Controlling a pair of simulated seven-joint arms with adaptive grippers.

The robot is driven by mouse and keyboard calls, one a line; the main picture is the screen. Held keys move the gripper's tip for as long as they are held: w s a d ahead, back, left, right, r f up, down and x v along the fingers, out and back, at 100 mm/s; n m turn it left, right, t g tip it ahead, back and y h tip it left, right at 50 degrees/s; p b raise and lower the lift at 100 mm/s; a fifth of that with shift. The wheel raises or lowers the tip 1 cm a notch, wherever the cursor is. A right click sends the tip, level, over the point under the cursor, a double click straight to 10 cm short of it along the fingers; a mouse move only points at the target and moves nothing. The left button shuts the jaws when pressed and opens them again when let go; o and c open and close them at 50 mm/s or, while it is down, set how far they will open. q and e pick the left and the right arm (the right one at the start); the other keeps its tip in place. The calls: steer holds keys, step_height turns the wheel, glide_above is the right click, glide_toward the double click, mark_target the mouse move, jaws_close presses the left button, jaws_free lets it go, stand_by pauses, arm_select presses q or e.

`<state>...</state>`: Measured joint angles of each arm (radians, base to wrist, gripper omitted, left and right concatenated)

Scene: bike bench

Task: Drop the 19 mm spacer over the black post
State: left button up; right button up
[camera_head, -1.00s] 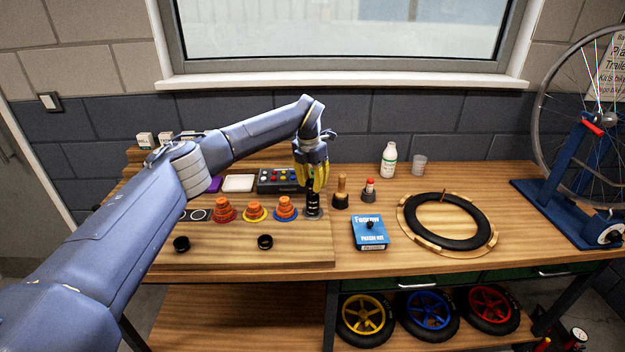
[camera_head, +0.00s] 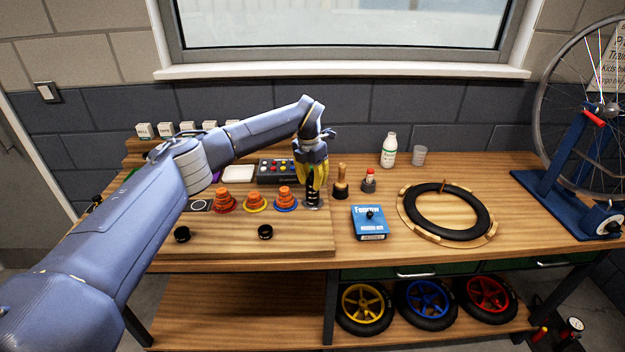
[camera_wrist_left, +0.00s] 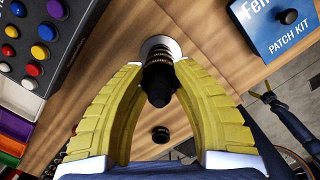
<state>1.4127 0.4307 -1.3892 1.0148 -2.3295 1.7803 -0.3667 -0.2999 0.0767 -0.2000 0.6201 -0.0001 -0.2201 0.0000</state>
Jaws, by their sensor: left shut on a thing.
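The black post (camera_wrist_left: 157,92) stands upright on a pale round base (camera_wrist_left: 160,44), with its dark rounded top between my fingers in the left wrist view. Dark rings with small pale print sit around the post near the base. My left gripper (camera_head: 313,186) points down at the post at the right end of the wooden board. Its yellow fingers (camera_wrist_left: 159,68) are shut on a black ring, which looks like the spacer (camera_wrist_left: 159,62), around the post. Exactly where the held ring ends and the rings under it begin is unclear. My right gripper is not in view.
Orange stepped stacks (camera_head: 285,197) stand just left of the post. Loose black rings (camera_head: 265,232) lie at the board's front. A button box (camera_head: 276,168) is behind. The blue patch kit (camera_head: 369,222) and a tyre (camera_head: 437,235) lie to the right.

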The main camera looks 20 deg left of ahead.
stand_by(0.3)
arm_select(q)
steer(key=o, duration=1.1)
steer(key=shift+r, duration=0.1)
steer(key=r, duration=0.4)
steer(key=s+r, duration=0.1)
steer(key=r, duration=0.6)
steer(key=shift+s+a+r, duration=0.15)
steer(key=shift+a+r, duration=0.1)
steer(key=shift+r, duration=0.1)
